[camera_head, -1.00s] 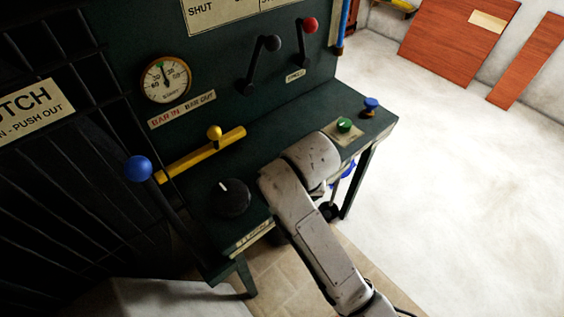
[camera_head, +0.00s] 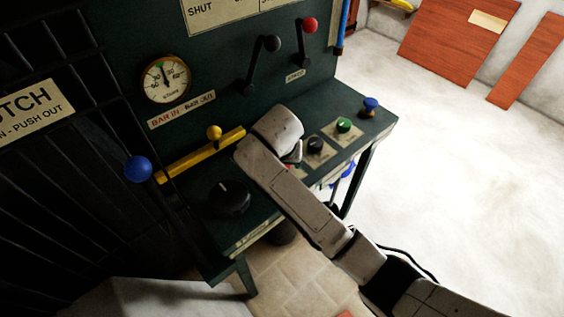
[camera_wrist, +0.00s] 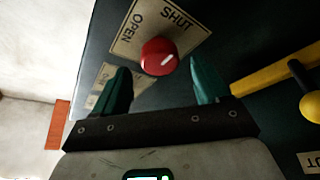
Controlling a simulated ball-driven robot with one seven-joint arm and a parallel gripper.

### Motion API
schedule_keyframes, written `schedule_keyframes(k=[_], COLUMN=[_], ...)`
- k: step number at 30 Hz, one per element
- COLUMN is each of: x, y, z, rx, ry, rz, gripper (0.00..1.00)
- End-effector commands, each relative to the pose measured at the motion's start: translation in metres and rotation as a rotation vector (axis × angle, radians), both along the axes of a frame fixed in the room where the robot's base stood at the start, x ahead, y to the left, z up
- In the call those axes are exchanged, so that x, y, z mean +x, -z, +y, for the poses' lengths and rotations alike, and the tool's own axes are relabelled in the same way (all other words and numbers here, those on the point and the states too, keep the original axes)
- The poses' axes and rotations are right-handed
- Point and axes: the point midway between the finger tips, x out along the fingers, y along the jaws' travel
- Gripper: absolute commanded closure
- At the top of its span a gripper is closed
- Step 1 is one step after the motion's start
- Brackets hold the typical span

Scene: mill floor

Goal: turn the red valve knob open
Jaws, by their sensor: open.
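The red valve knob (camera_wrist: 158,57) shows in the wrist view, on a cream plate (camera_wrist: 128,45) lettered OPEN and SHUT. Its white mark slants toward the upper right, nearer to SHUT than to OPEN. My gripper (camera_wrist: 161,76) is open, with one teal finger to the left of the knob and the other to the right. The fingers look apart from the knob; I cannot tell how far above the panel they are.
A yellow bar lever (camera_head: 205,154) lies close left of my wrist, and also shows in the wrist view (camera_wrist: 275,75). A black dial (camera_head: 229,198), a black button (camera_head: 315,144), a green button (camera_head: 344,125) and a blue knob (camera_head: 370,104) share the desk. Open floor lies right.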

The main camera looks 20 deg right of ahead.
Motion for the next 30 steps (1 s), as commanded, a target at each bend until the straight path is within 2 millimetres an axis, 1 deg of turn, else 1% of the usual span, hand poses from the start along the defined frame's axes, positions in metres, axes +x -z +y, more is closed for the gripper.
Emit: schedule_keyframes(k=[3, 6, 16, 17, 30], x=[0.005, 0.007, 0.008, 0.008, 0.008], y=[0.013, 0.018, 0.021, 0.021, 0.021], z=[-0.002, -0.004, -0.004, -0.004, -0.004], rx=[-0.002, -0.002, -0.001, -0.001, 0.0], ry=[-0.001, -0.001, -0.001, -0.001, -0.001], rz=[0.001, 0.0, -0.001, -0.001, 0.0], gripper=[0.26, 0.26, 0.26, 0.28, 0.7])
